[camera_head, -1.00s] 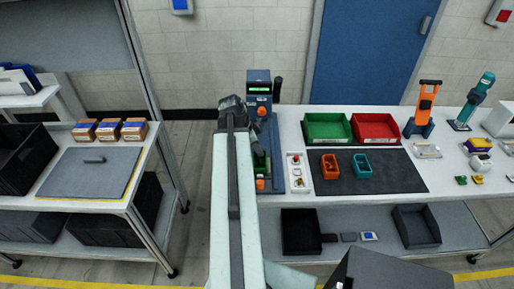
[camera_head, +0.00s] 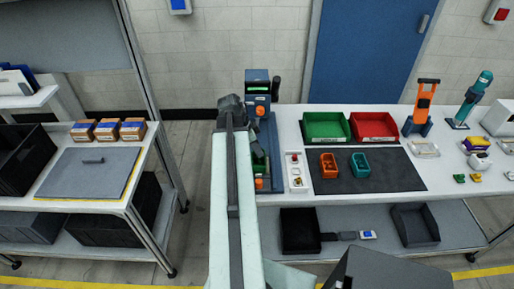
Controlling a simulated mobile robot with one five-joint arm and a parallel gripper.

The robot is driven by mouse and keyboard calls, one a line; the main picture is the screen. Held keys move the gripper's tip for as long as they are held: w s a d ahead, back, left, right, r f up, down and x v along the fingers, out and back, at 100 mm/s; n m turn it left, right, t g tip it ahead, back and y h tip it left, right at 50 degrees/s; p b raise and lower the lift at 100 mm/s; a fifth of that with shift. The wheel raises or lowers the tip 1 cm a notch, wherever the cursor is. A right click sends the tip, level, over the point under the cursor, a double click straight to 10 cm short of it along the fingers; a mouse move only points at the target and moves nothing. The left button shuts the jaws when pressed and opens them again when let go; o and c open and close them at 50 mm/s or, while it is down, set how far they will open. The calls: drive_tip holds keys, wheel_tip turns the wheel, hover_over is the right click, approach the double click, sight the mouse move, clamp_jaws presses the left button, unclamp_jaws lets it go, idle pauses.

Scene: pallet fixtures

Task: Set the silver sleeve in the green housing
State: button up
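My arm stretches away from the camera toward the blue press-like fixture at the left end of the white bench. Its dark end, where my gripper (camera_head: 231,106) is, shows beside the fixture; the fingers are hidden behind the arm. A green part, likely the green housing (camera_head: 261,166), sits low on the fixture, partly covered by my arm. I cannot make out the silver sleeve in this view; whether my gripper holds it cannot be seen.
The blue fixture (camera_head: 258,93) has an upright column and an orange knob at its front. To its right are a white control box (camera_head: 296,172), a dark mat (camera_head: 398,172) with orange and teal containers, and green (camera_head: 326,127) and red (camera_head: 375,127) bins. A cart (camera_head: 62,188) stands left.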

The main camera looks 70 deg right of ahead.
drive_tip(key=shift+w+d+r+p, duration=0.15)
drive_tip(key=shift+d+r+p, duration=0.25)
drive_tip(key=shift+p, duration=0.45)
drive_tip(key=shift+a+r+p, duration=0.1)
drive_tip(key=shift+r+p, duration=0.45)
drive_tip(key=shift+r, duration=0.1)
drive_tip(key=o, duration=0.6)
drive_tip(key=shift+c, duration=0.2)
drive_tip(key=shift+r, duration=0.1)
drive_tip(key=p+v, duration=0.7)
drive_tip(key=shift+r, duration=0.25)
drive_tip(key=shift+w, duration=0.1)
